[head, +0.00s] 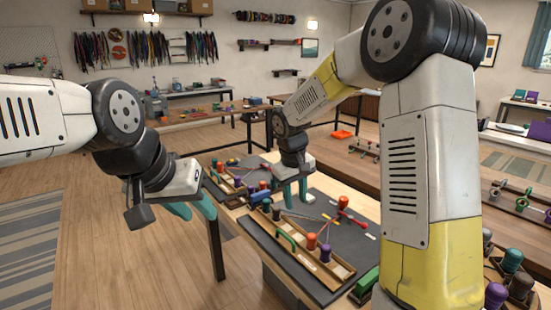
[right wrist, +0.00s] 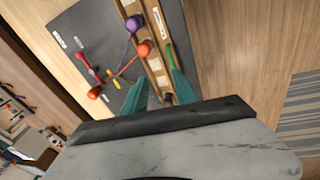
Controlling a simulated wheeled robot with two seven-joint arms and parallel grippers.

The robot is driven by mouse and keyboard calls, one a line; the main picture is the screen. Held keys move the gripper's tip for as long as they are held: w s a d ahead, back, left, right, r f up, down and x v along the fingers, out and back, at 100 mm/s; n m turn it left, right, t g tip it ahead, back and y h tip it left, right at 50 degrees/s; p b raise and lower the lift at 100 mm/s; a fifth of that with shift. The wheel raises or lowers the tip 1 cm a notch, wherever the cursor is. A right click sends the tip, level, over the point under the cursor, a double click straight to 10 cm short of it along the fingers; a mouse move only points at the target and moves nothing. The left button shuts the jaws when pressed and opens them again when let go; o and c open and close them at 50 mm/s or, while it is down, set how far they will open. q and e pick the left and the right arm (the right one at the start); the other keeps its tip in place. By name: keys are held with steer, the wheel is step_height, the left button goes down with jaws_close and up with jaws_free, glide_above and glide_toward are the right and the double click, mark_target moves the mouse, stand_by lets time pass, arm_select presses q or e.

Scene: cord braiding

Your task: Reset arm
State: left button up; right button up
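My left gripper (head: 195,209) hangs at the left in the head view, its teal fingers apart and empty, beside the near end of the workbench. My right gripper (head: 283,193) points down over the bench; its teal fingers are apart. In the right wrist view the right gripper (right wrist: 163,80) shows open above a wooden tray (right wrist: 153,65). An orange bobbin (right wrist: 144,48) and a purple bobbin (right wrist: 133,24) stand at this tray. No bobbin is visibly held.
A dark mat (head: 270,245) lies under the wooden tray. Another tray with bobbins (head: 238,183) stands farther back. More bobbins (head: 511,261) stand at the right edge behind my right arm. Open wooden floor (head: 130,250) lies left of the bench.

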steer(key=s+d+r+m+t+y, duration=0.25)
steer(key=s+d+r, duration=0.35)
steer(key=s+r, duration=0.45)
steer(key=s+d+r+m+t, duration=0.1)
steer(key=s+d+r+m, duration=0.1)
steer(key=s, duration=1.2)
steer(key=shift+r+m+t+y, duration=0.15)
steer(key=shift+m+t+y, duration=0.2)
